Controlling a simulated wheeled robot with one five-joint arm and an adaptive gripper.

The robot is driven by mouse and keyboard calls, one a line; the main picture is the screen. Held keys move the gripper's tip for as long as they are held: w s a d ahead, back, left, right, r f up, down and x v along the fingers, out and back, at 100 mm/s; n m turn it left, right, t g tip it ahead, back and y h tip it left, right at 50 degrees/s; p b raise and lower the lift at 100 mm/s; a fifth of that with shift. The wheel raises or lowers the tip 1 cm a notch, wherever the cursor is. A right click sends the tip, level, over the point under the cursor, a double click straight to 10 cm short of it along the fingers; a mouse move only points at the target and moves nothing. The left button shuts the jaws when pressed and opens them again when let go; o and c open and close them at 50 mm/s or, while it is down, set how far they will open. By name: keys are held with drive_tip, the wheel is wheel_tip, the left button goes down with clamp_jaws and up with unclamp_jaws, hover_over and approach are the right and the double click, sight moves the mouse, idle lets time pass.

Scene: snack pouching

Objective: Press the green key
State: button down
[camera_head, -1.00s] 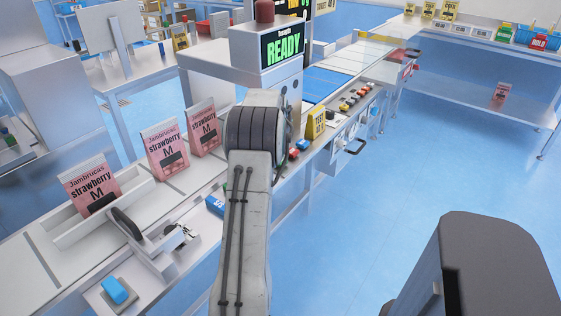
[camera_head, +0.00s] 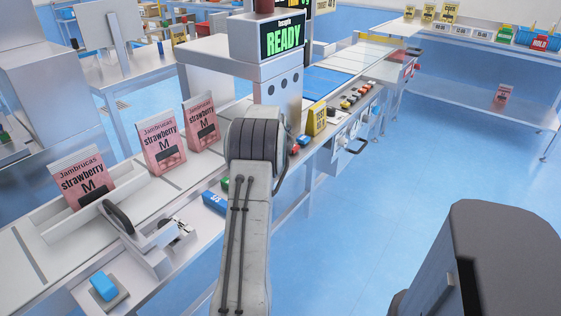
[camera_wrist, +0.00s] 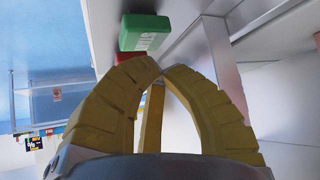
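The green key (camera_wrist: 145,32) is a block with pale lettering at the top of the wrist view. A small green part of it (camera_head: 225,181) shows beside my arm in the head view, just past a blue key (camera_head: 214,201). My gripper (camera_wrist: 160,68) has yellow fingers that converge at their tips, with nothing seen between them. The tips appear just below the green key in the wrist picture; I cannot tell whether they touch it. A red key (camera_wrist: 122,58) is partly hidden behind a finger. My arm hides the gripper in the head view.
Pink strawberry pouches (camera_head: 162,148) stand along the conveyor on the left. A light-blue block (camera_head: 104,287) sits at the lower left. A machine with a READY screen (camera_head: 284,39) stands behind my arm. Open blue floor lies to the right.

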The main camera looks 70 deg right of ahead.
drive_tip(key=c, duration=1.9)
unclamp_jaws()
clamp_jaws()
drive_tip(key=shift+f, duration=0.3)
drive_tip(key=shift+f+b, duration=0.2)
drive_tip(key=shift+b, duration=0.2)
